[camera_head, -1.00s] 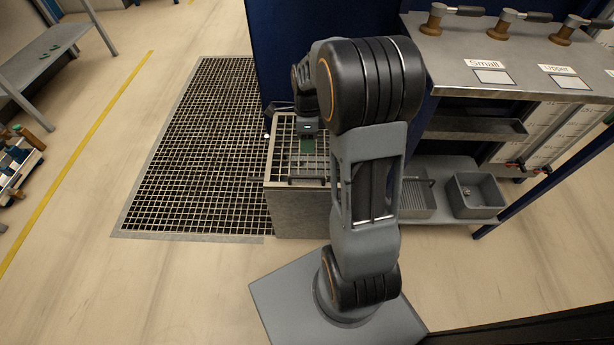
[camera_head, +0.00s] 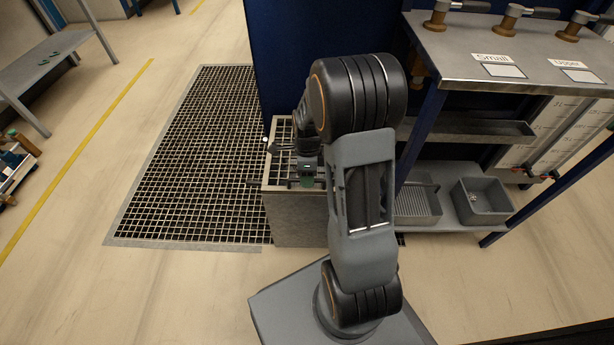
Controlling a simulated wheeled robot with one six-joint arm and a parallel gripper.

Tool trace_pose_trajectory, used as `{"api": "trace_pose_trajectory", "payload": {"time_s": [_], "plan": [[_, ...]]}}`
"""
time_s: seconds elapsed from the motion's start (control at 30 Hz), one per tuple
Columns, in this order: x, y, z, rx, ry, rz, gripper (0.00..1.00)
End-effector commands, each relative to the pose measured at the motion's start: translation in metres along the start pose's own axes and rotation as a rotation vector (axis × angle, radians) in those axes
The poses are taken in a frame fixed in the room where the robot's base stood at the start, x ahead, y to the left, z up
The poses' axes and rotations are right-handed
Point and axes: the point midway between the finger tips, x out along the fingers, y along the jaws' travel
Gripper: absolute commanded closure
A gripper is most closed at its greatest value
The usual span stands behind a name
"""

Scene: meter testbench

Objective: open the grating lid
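The grating lid (camera_head: 279,167) is a metal grid in a pale frame on top of a grey box (camera_head: 295,219), left of centre. It looks level, lying across the box top. My gripper (camera_head: 306,184) is over the lid's near edge, pointing down, with a green part showing at its end. The handle bar near that edge is mostly hidden by the gripper. The fingertips are too small and dark to tell whether they are apart or touch the bar. My arm hides the right side of the lid and box.
A wide floor grating (camera_head: 190,160) lies left of the box. A blue panel (camera_head: 300,55) stands behind it. A metal bench (camera_head: 500,75) with valve handles and a lower shelf with grey bins (camera_head: 482,200) is on the right. The floor at the front left is clear.

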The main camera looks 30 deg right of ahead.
Motion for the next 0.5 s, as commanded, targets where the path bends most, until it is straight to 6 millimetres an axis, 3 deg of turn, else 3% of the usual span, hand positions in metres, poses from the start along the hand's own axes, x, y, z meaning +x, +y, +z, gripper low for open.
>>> {"api": "trace_pose_trajectory", "payload": {"time_s": [0.17, 0.5], "plan": [[-0.0001, 0.0001, 0.0000, 0.000, 0.000, 0.000, 0.60], [-0.0002, 0.0001, 0.0000, 0.000, 0.000, 0.000, 0.92]]}}
